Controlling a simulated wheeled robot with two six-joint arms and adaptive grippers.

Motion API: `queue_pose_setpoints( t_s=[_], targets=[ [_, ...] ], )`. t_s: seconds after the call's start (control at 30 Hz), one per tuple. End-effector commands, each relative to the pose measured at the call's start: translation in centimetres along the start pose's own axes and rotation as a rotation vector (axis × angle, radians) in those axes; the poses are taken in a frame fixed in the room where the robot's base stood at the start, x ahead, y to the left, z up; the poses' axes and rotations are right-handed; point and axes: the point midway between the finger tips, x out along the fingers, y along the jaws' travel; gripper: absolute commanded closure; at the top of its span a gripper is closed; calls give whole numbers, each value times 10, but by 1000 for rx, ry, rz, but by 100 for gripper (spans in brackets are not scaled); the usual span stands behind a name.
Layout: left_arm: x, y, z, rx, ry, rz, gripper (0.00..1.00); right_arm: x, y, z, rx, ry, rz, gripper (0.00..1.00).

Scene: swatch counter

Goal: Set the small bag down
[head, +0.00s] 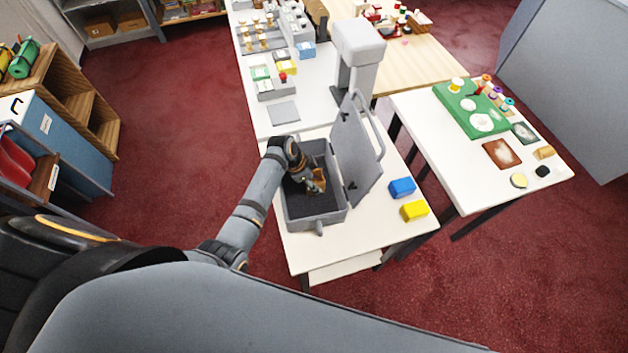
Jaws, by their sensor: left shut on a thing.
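The small bag (317,181) looks like a small brown-orange piece at the tip of my left gripper (312,179). My left gripper reaches down into an open grey case (291,214) with a dark lining and is shut on the bag. The bag is over or in the case; I cannot tell whether it touches the lining. The fingers and the arm hide part of it. My right gripper is not in view.
The case's lid (358,155) stands upright on its right side. A blue block (402,187) and a yellow block (414,210) lie right of it on the white table (345,243). A grey machine (357,50) stands behind. Another white table (450,165) is at right.

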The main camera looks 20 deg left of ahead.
Motion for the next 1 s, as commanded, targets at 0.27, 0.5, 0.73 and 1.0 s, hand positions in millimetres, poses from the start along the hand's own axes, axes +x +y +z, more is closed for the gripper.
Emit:
queue_pose_setpoints(
  t_s=[0.27,0.5,0.73,1.0],
  targets=[
    [2,0,1,0,0,0,68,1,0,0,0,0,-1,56],
    [3,0,1,0,0,0,31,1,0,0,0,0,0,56],
    [3,0,1,0,0,0,31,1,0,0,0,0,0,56],
    [-26,-2,0,1,1,-5,31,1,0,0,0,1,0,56]
  ],
)
